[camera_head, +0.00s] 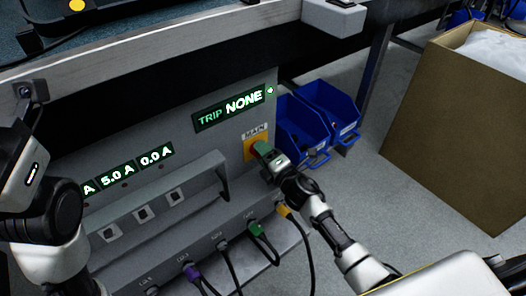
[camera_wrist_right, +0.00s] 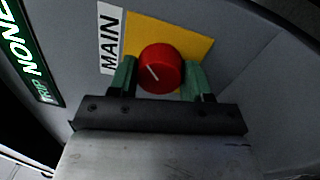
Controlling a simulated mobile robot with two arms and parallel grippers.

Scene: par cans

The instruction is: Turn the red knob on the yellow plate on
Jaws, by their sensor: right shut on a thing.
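The red knob (camera_wrist_right: 161,68) sits on the yellow plate (camera_wrist_right: 195,45) under the MAIN label in the right wrist view. A pale line on the knob's face runs at a slant. My right gripper (camera_wrist_right: 163,78) has its two green fingers on opposite sides of the knob and is shut on it.
The grey panel has a lit TRIP NONE display (camera_head: 229,108), lit current readouts (camera_head: 130,173) and a protruding handle bar (camera_head: 160,196). Several cables plug in along its lower ledge. Blue bins (camera_head: 305,135) and a cardboard box (camera_head: 450,130) stand to the right.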

